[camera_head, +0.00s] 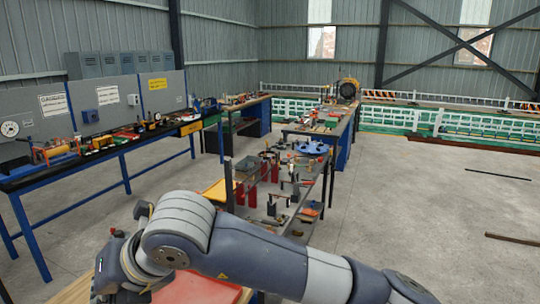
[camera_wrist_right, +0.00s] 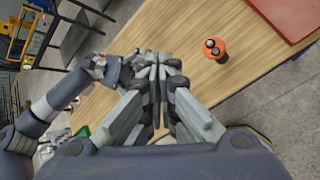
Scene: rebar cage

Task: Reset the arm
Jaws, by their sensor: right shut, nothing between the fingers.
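My right arm (camera_head: 265,262) comes in from the right across the bottom of the head view, bends at the left and goes down. Its gripper does not show there. In the right wrist view my right gripper (camera_wrist_right: 158,72) is shut, with its fingers together and nothing between them. It appears over a wooden tabletop (camera_wrist_right: 170,30); its height above the wood is unclear. A grey-blue arm link of mine shows at the left of this view. My left gripper does not show clearly in either view.
An orange round item (camera_wrist_right: 215,49) with dark round parts sits on the wood right of the gripper. A red panel (camera_wrist_right: 286,16) lies at the top right. A cluttered bench (camera_head: 283,235) stands beyond my arm. Open concrete floor (camera_head: 420,200) is on the right.

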